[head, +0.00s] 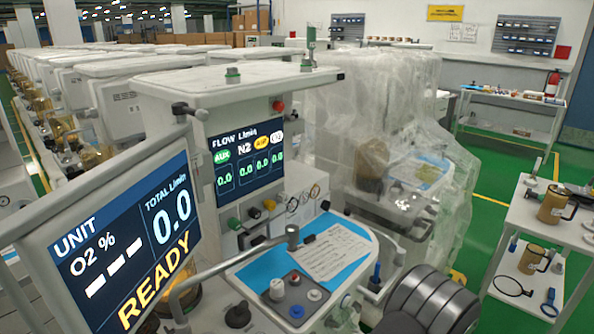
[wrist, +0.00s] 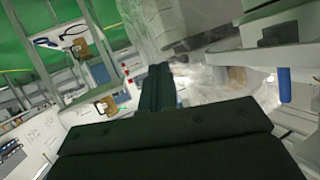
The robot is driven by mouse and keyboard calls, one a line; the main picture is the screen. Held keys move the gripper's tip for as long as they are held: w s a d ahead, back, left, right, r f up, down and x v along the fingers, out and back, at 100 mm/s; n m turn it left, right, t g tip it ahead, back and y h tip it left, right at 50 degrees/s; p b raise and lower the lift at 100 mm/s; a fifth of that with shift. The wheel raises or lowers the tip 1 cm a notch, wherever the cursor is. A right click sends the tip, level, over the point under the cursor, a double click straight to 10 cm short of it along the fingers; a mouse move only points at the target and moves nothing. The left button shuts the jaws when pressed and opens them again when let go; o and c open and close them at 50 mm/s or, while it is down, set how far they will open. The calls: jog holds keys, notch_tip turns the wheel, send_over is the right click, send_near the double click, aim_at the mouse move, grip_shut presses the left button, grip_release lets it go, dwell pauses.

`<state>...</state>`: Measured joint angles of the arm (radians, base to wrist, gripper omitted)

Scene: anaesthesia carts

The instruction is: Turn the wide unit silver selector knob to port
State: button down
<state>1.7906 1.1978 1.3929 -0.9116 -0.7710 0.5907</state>
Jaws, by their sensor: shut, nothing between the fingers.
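The nearest cart (head: 190,85) fills the left and middle of the head view, with a large READY screen (head: 125,240). My gripper (wrist: 158,85) shows in the wrist view as dark fingers, closed together and empty. It points away from the knobs, towards the floor and back tables, and touches nothing visible. The silver knob does not show in the wrist view.
A blue sheet and white paper (head: 325,252) lie on the worktop. A plastic-wrapped cart (head: 400,130) stands behind. A white trolley (head: 540,225) with brown jugs is at right. A blue handle (wrist: 284,85) hangs at the wrist view's right. Green floor (head: 490,180) is open between.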

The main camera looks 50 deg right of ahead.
jog(key=w+a+n+t+y, duration=0.5)
jog(key=a+n+t+y, duration=0.15)
jog(key=a, duration=0.25)
jog(key=w+a+n+t+y, duration=0.6)
jog(key=a+n, duration=0.2)
jog(key=a, duration=0.1)
jog(key=w, duration=0.6)
jog(key=shift+w+a+f, duration=0.15)
jog(key=shift+w+f, duration=0.1)
jog(key=shift+f, duration=0.15)
jog(key=shift+a+r, duration=0.1)
jog(key=shift+r, duration=0.1)
jog(key=shift+a, duration=0.2)
jog(key=shift+a+f, duration=0.1)
jog(key=shift+a, duration=1)
